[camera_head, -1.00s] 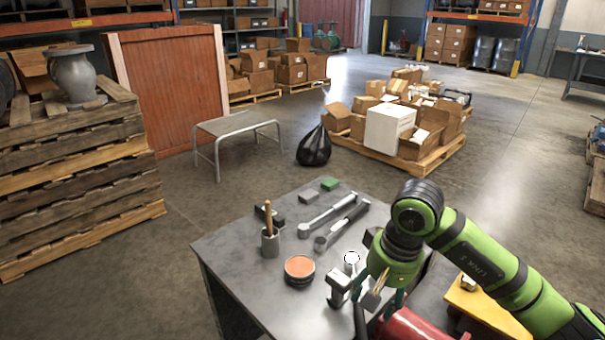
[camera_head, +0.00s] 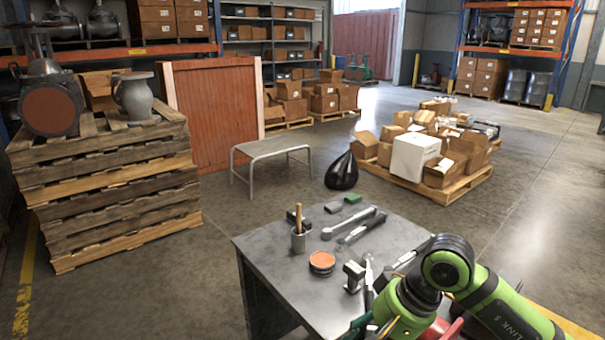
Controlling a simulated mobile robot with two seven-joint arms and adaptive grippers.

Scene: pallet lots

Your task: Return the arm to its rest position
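My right arm, green with black joints, comes in from the lower right and bends over the near right part of the grey workbench (camera_head: 262,258). My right gripper (camera_head: 384,331) is at the bottom edge of the picture, mostly cut off and hidden behind its wrist. I cannot tell whether its fingers are open or shut, or whether they hold anything. My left arm and gripper are not in view.
A stool (camera_head: 272,148), stacked pallets (camera_head: 110,196) and a loaded pallet (camera_head: 447,190) stand beyond.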

